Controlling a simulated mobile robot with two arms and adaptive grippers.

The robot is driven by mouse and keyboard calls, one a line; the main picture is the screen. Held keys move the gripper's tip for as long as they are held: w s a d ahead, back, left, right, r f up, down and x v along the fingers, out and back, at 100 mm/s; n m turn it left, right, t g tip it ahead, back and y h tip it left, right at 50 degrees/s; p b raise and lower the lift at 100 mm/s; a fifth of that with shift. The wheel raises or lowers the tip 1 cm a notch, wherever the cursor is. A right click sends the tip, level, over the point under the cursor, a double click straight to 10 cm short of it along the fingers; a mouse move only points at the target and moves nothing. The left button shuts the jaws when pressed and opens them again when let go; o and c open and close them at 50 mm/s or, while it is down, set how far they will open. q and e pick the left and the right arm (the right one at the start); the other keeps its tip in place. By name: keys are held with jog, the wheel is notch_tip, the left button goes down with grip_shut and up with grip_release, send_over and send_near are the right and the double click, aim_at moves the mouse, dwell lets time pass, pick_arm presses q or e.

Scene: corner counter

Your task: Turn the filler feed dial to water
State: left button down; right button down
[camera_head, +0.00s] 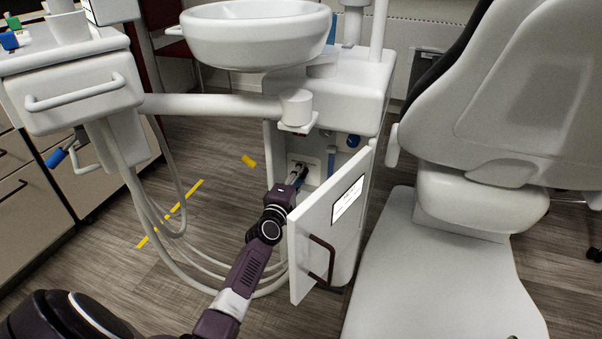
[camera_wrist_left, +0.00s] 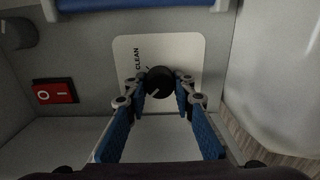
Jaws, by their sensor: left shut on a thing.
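The filler feed dial (camera_wrist_left: 160,80) is a small round black knob on a white plate (camera_wrist_left: 187,48) inside the open cabinet of the white dental unit. The plate carries the sideways word CLEAN to the left of the dial; other wording is not visible. A pale pointer mark shows on the dial's lower left part. My left gripper (camera_wrist_left: 161,92) has its blue-padded fingers on both sides of the dial, shut on it. In the head view, my left gripper (camera_head: 298,177) reaches into the cabinet and largely hides the dial. My right gripper is not in view.
The cabinet door (camera_head: 318,222) stands open just right of my left arm. A red rocker switch (camera_wrist_left: 54,91) is left of the plate. A blue knob (camera_head: 352,141) sits above right. Hoses (camera_head: 180,235) hang left; the dental chair (camera_head: 440,270) stands right.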

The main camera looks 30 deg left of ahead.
pick_arm(q)
jog(key=shift+a, duration=0.1)
jog(key=c, duration=1.6)
grip_release()
jog(key=shift+s, duration=0.15)
jog(key=shift+s+d, duration=0.2)
jog(key=shift+s, duration=0.05)
jog(key=v, duration=1.1)
jog(key=shift+s, duration=0.1)
jog(key=shift+s+f, duration=0.1)
